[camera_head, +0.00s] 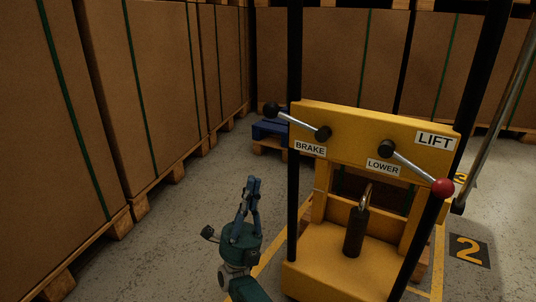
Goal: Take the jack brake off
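The yellow jack (335,262) stands on the right half of the head view. Its brake lever (298,123) is a silver rod with a black knob at the upper left end, pivoted above the BRAKE label (310,148). My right gripper (254,181) points up at the lower middle, left of the jack and below the brake lever, apart from both. Its blue fingers come together at the tips and hold nothing visible. My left gripper is out of view.
A lower lever (415,168) with a red knob sits on the same panel, right of the brake lever. Black posts (294,60) rise beside the panel. Large cartons (140,90) on pallets line the left and back. Grey floor (180,225) is clear left of my gripper.

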